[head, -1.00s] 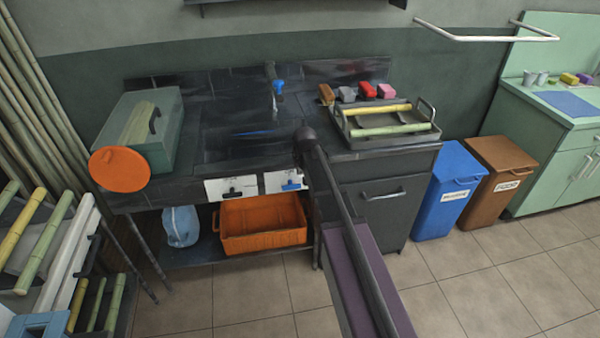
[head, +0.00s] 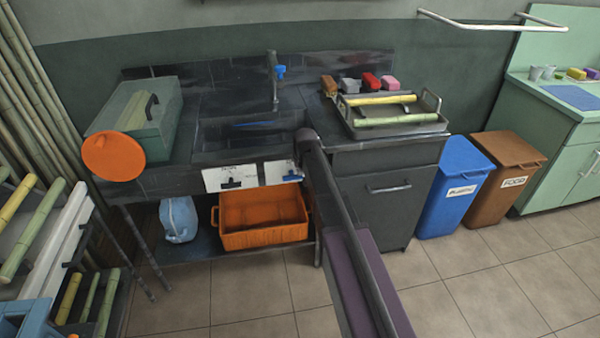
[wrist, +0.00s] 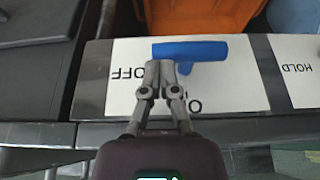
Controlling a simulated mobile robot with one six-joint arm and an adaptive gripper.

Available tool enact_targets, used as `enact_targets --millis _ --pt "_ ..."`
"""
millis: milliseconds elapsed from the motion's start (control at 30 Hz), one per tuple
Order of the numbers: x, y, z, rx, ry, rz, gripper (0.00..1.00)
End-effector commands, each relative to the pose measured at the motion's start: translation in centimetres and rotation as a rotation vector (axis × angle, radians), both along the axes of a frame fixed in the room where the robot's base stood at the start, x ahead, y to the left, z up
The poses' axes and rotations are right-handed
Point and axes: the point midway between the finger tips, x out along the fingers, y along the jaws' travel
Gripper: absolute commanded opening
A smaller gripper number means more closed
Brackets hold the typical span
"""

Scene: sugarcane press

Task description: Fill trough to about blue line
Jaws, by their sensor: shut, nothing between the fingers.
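The dark trough (head: 220,152) is set in the counter, with a blue line (head: 255,124) showing inside on its back side. I cannot tell the water level. A tap (head: 273,85) with a blue knob (head: 280,71) stands behind it. In the wrist view the blue lever (wrist: 205,50) lies across the upside-down OFF/ON label (wrist: 130,92). My gripper (wrist: 160,68) is shut and empty, its tips just beside the blue lever; contact is unclear.
The HOLD label (wrist: 300,72) is beside it. An orange crate (head: 262,236) and a bluish jug (head: 178,219) sit on the lower shelf. A tray (head: 362,130) with cane pieces is on the right counter. Blue (head: 452,195) and brown (head: 498,185) bins stand right.

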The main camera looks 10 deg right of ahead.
Motion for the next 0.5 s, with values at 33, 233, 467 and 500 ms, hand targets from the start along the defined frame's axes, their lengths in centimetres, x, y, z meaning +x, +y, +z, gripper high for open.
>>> enact_targets --millis 33,233,467,500 --pt "0.05 -0.01 -0.24 0.0 0.0 0.0 0.0" --pt "0.06 -0.02 -0.29 0.0 0.0 0.0 0.0" --pt "0.06 0.47 -0.27 0.001 0.0 0.001 0.0" --pt "0.06 0.28 -0.27 0.001 0.0 0.0 0.0"
